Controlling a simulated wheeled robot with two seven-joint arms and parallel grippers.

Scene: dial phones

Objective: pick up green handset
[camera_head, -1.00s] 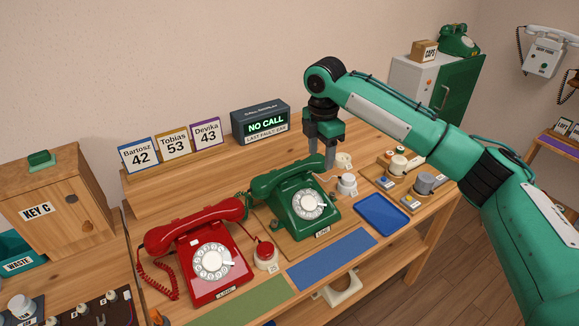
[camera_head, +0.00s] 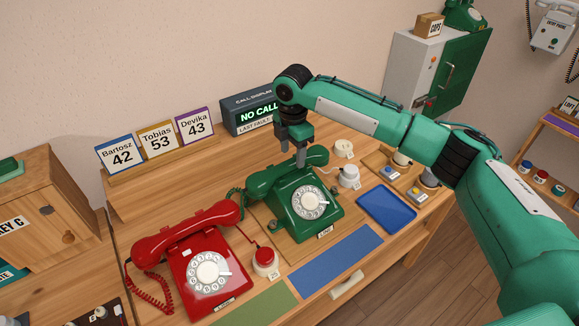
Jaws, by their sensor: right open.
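The green dial phone (camera_head: 305,206) stands on the wooden desk, right of the red phone. Its green handset (camera_head: 272,180) lies across the top of the phone. My right gripper (camera_head: 300,162) points down over the handset, near its middle, and its fingers hide part of it. It is open; I cannot tell whether the fingers touch the handset. My left gripper is not in view.
The red phone (camera_head: 208,262) stands to the left. A red button (camera_head: 264,259) sits between the phones. A blue tray (camera_head: 386,207) and a white knob (camera_head: 349,176) are to the right. The call display (camera_head: 250,113) and number cards stand behind.

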